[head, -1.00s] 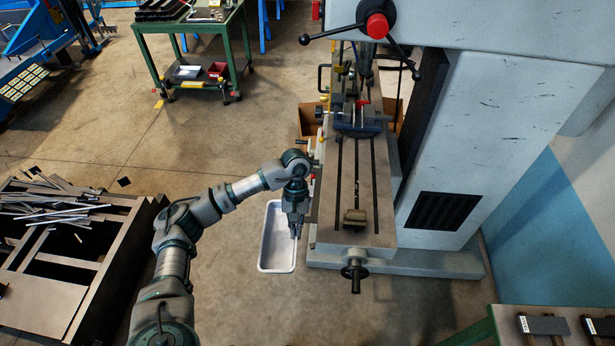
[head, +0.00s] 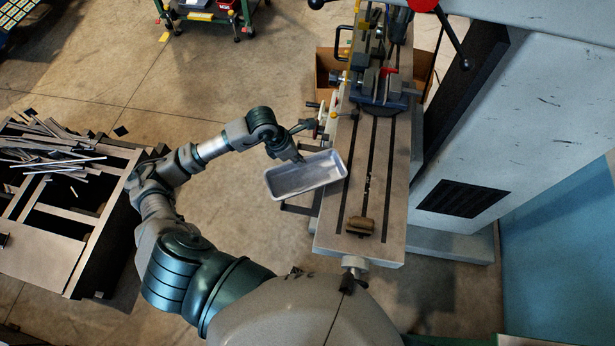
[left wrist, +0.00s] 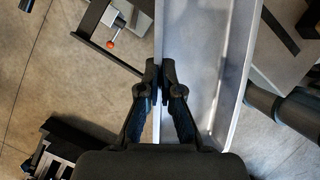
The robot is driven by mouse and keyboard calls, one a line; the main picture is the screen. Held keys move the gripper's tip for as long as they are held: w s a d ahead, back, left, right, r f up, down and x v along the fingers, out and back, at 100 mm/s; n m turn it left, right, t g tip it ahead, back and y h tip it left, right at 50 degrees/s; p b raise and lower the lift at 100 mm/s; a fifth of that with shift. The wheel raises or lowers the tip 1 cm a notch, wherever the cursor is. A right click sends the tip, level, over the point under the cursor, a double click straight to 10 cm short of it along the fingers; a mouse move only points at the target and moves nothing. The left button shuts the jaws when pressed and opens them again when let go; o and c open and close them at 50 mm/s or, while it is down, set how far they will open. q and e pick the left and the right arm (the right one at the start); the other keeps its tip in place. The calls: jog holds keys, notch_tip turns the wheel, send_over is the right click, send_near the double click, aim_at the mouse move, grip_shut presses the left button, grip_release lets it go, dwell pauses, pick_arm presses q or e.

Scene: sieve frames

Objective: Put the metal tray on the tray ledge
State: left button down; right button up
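The metal tray (head: 305,177) is a shallow, pale grey rectangular pan. It hangs in the air, slightly tilted, with its right end at the left edge of the machine table. My left gripper (head: 299,159) is at the tray's far long side. In the left wrist view, the fingers (left wrist: 160,75) are shut on the tray's rim, one on each side of the wall. A dark bar frame (head: 295,208) shows beside the machine, partly hidden under the tray; it may be the tray ledge, but I cannot tell for sure. My right gripper is out of view.
The milling machine's slotted table (head: 390,200) carries a vise (head: 380,90) and a small brown block (head: 360,226). Handles stick out from its left side near my gripper. A dark rack with metal bars (head: 60,215) stands at left. The floor between is clear.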

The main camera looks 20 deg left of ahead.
aim_at(293, 170)
pick_arm(q)
jog(key=shift+a+f+n+t+y, duration=0.4)
jog(key=shift+f+n+y, duration=0.2)
jog(key=shift+f+n, duration=1.1)
jog(key=shift+a+f+n+t+y, duration=0.3)
jog(key=shift+f+n+y, duration=0.55)
jog(key=shift+n, duration=1.3)
jog(key=shift+a+f+n+t+y, duration=0.35)
jog(key=shift+a+f+n, duration=0.1)
jog(key=shift+f+n, duration=1.35)
jog(key=c, duration=1.3)
grip_release()
jog(key=shift+r, duration=0.1)
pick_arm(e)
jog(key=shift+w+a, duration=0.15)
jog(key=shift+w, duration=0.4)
pick_arm(q)
jog(key=shift+r, duration=0.1)
jog(key=v, duration=1.2)
jog(key=shift+w+b, duration=0.15)
jog(key=shift+b, duration=0.2)
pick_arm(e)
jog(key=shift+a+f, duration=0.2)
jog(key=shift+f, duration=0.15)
